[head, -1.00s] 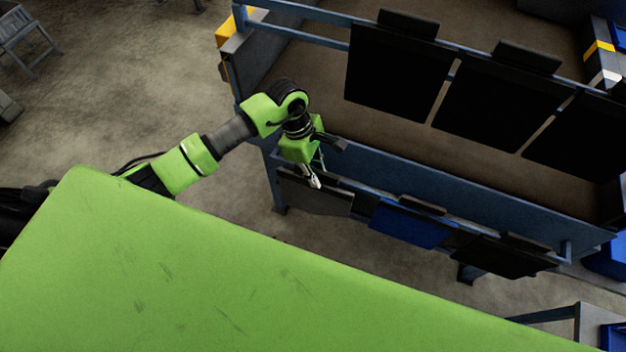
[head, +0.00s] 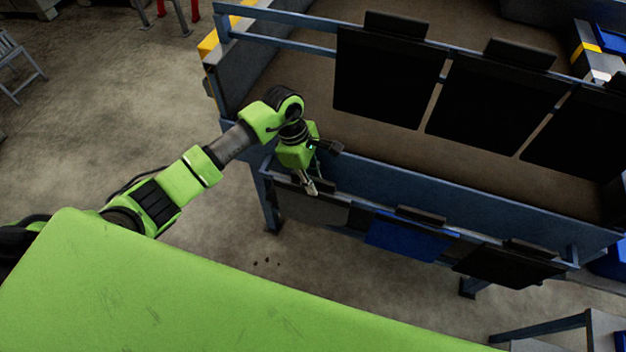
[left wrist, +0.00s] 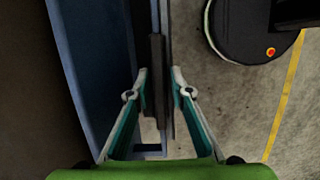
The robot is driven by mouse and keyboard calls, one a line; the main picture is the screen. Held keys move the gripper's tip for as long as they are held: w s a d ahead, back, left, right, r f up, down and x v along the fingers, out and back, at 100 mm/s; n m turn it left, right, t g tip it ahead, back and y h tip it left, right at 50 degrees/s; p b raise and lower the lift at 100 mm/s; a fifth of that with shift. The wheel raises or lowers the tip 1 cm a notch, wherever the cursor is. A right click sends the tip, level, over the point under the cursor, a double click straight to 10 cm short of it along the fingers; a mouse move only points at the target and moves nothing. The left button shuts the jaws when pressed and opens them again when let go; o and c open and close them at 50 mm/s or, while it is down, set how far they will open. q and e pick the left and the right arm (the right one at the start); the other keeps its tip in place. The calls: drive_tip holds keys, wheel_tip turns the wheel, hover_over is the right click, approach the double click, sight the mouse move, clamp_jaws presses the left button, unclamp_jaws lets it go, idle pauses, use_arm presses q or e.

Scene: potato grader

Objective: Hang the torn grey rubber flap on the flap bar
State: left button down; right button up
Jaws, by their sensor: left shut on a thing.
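A dark grey flap (head: 318,208) hangs at the left end of the front rail, below the grader's long blue side beam. My left gripper (head: 311,186) points down at its top edge and is shut on it. In the left wrist view the gripper (left wrist: 160,88) has its fingertips on either side of the flap's dark top strip (left wrist: 156,65), seen edge-on. I cannot make out a tear. An upper bar (head: 288,42) at the back carries several black flaps, with bare bar to their left. My right gripper is not in view.
A blue flap (head: 405,236) and a black flap (head: 508,266) hang on the same front side, right of the grey one. The blue side beam (head: 450,205) stands close beside my gripper. Open concrete floor lies at the left.

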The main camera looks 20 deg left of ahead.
use_arm(q)
drive_tip(key=shift+f, duration=0.15)
drive_tip(key=c, duration=1.8)
unclamp_jaws()
drive_tip(key=shift+o, duration=0.2)
drive_tip(key=v, duration=1.2)
